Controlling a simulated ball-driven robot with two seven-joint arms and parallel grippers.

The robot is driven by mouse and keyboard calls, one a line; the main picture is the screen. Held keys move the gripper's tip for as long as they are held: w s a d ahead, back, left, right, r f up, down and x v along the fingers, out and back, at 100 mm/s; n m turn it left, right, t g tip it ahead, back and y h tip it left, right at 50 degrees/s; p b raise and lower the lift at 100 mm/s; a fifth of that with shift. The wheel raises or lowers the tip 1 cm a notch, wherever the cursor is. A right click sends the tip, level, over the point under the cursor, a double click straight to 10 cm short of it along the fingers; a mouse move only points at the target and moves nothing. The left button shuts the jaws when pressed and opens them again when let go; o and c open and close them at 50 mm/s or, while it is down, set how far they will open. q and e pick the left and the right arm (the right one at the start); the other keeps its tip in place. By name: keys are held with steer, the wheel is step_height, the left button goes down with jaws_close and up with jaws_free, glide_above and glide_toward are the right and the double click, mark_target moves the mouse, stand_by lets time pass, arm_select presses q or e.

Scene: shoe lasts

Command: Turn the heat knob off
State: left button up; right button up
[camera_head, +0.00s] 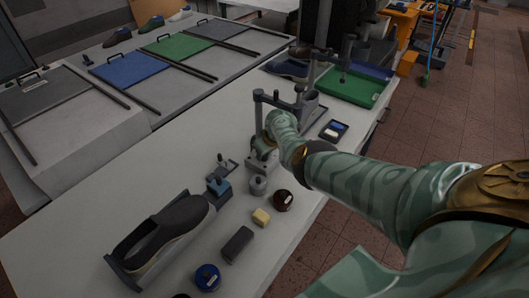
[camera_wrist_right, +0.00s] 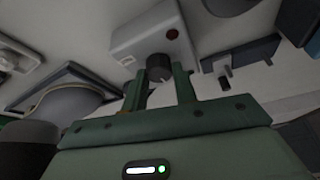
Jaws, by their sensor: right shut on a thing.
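The heat knob (camera_wrist_right: 158,66) is a short dark cylinder on the front of a light grey box (camera_wrist_right: 130,42) in the right wrist view. A small round red light (camera_wrist_right: 172,34) sits on the same face. My right gripper (camera_wrist_right: 160,78) has one green finger on each side of the knob and is shut on it. The knob's pointer or markings cannot be made out. In the head view my right forearm reaches in from the right and hides the fingers and the knob. My left gripper is not in view.
On the white table (camera_head: 150,180) stand a dark shoe (camera_head: 175,230) in a holder, a blue-lidded jar (camera_head: 207,278), a yellow block (camera_head: 261,217) and a dark red round thing (camera_head: 283,200). A green tray (camera_head: 350,88) lies behind my arm.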

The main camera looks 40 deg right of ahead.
steer(key=o, duration=1)
steer(key=shift+r, duration=0.1)
steer(key=p+v, duration=1.1)
steer(key=v, duration=0.5)
